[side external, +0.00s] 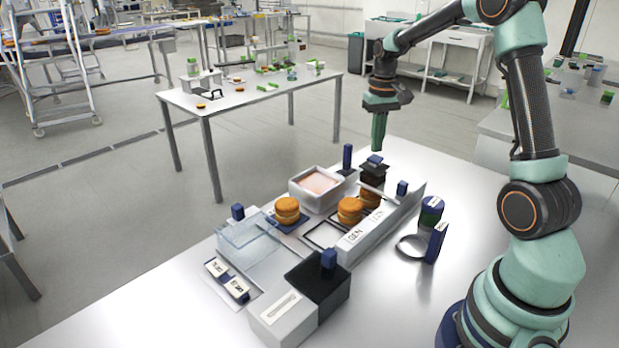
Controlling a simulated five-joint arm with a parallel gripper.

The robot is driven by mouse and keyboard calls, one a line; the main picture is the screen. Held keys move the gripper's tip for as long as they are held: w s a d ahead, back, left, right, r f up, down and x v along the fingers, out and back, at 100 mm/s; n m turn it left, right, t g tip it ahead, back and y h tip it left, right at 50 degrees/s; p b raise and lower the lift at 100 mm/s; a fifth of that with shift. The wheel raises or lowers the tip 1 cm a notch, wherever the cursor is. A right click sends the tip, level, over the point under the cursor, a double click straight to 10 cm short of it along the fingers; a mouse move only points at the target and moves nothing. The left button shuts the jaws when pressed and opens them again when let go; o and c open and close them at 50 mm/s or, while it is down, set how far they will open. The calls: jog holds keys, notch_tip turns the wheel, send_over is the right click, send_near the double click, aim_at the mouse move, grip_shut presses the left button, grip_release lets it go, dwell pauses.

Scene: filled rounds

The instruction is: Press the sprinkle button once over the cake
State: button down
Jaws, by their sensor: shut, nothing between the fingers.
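My gripper (379,148) is shut and empty, pointing down at the back right of the work area. Its tip is just above a small blue cap (375,159) on a dark block (373,172); I cannot tell if they touch. An orange-brown round cake (369,198) shows below the dark block, partly hidden by the rail. Another round cake (350,211) stands to its left, and a third (287,210) sits on a blue pad. Which blue part is the sprinkle button is not legible.
A white tray (296,193) with pinkish filling stands behind the cakes. A clear box (244,237), a black-and-white box (317,282) with a blue knob, and labelled tiles (228,280) are in front. A ring (411,247) and dark canister (431,212) stand at right. The front left table is clear.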

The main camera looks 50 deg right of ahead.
notch_tip(320, 180, up, 6)
dwell(0.5)
jog(key=s+a+r+n+t, duration=0.1)
jog(key=s+a, duration=0.4)
jog(key=a, duration=0.5)
jog(key=s+a+r+n+t, duration=0.1)
jog(key=s+a+n+t, duration=0.3)
jog(key=a, duration=0.7)
jog(key=shift+s+a+r+n+t, duration=0.3)
jog(key=shift+s+n, duration=0.2)
jog(key=shift+s, duration=0.5)
